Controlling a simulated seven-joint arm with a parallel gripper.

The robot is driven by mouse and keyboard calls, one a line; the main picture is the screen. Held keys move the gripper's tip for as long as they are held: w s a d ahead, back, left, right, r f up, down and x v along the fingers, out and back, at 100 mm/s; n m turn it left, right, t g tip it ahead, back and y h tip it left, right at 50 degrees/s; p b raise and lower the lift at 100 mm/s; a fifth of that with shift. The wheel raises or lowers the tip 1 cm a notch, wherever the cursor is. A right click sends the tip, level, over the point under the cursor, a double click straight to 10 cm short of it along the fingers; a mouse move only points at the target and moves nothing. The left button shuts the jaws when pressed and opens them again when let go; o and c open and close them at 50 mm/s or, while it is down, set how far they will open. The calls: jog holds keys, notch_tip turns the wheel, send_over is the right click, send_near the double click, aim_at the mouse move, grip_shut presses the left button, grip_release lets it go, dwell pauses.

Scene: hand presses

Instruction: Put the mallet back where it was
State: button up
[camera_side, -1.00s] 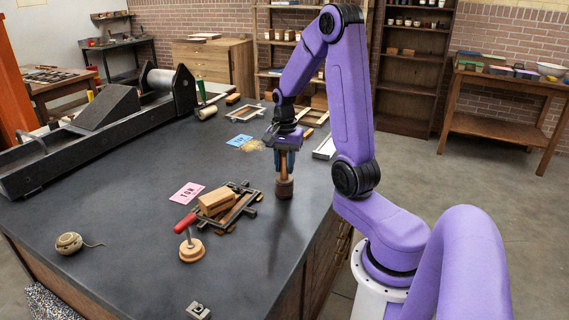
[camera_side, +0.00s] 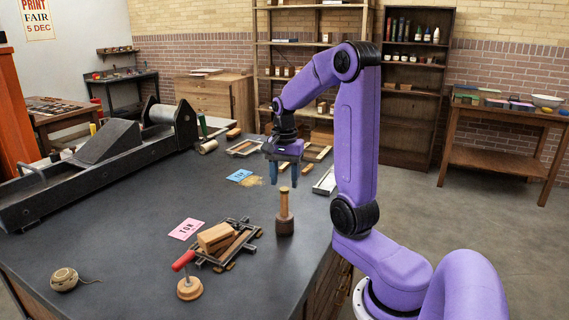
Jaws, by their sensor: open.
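The mallet (camera_side: 284,213) stands upright on the dark table (camera_side: 130,225), its dark round head down and its pale wooden handle up. My gripper (camera_side: 283,180) is open above the mallet, its two dark fingers apart with the tip of the handle just below or level with them. I cannot tell from this side whether the handle tip is still between the fingers. Nothing is held.
Left of the mallet lies a metal frame (camera_side: 243,240) with wooden blocks (camera_side: 216,237) on it. A pink card (camera_side: 187,229) and a twine ball (camera_side: 64,279) lie farther left. A blue card (camera_side: 239,175) lies behind.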

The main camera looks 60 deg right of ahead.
notch_tip(320, 180, up, 4)
jog(key=shift+r, duration=0.25)
jog(key=shift+a+r, duration=0.1)
jog(key=shift+a, duration=0.05)
jog(key=s+a+f+n, duration=0.1)
jog(key=a+n, duration=0.6)
jog(key=a, duration=0.2)
jog(key=s+a+f+n, duration=0.1)
jog(key=a+f+n, duration=0.1)
jog(key=a+n, duration=0.5)
jog(key=s+a+f+n, duration=0.1)
jog(key=s+a+n, duration=0.4)
jog(key=s+n, duration=0.2)
jog(key=s+a+f+n, duration=0.2)
jog(key=s+a+n, duration=0.3)
jog(key=s+n, duration=0.2)
jog(key=shift+s+n, duration=0.4)
jog(key=shift+s, duration=0.65)
